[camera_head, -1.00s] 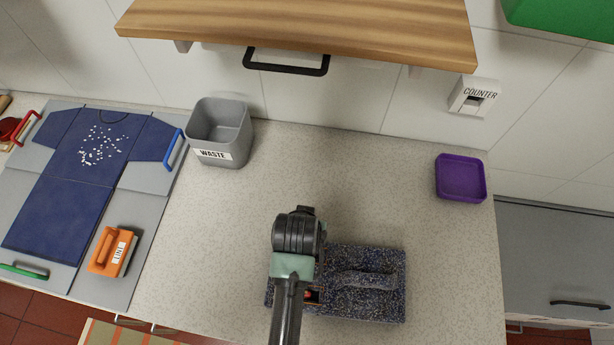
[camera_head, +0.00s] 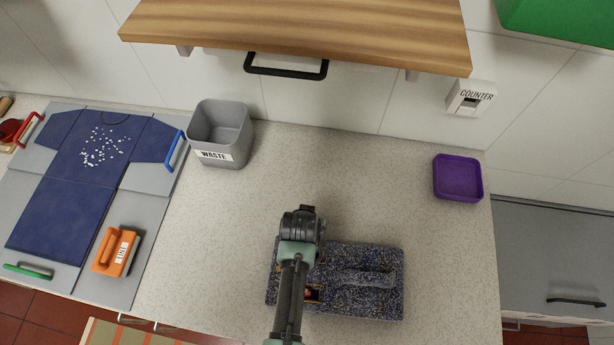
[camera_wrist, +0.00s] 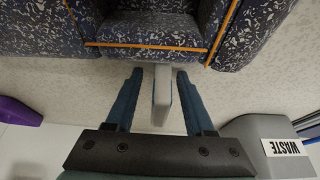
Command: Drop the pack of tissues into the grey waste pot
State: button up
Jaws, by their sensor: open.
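The grey waste pot (camera_head: 222,136), labelled WASTE, stands open-topped at the back of the counter, left of my arm; it also shows at lower right in the wrist view (camera_wrist: 262,130). A narrow pale grey slab (camera_wrist: 161,100), which may be the pack of tissues seen edge-on, stands between the two fingers, nearer the right one. I cannot tell whether the fingers touch it. In the head view my arm hides the fingers and this slab.
A purple tray (camera_head: 458,178) sits at the back right. A blue shirt (camera_head: 68,205) lies on a grey folding board at left, with an orange-handled lint brush (camera_head: 113,250). A wooden shelf (camera_head: 300,38) overhangs the back. The counter between pot and washboard is clear.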

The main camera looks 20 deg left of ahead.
grip_shut()
jog(key=shift+r, duration=0.1)
dwell(0.4)
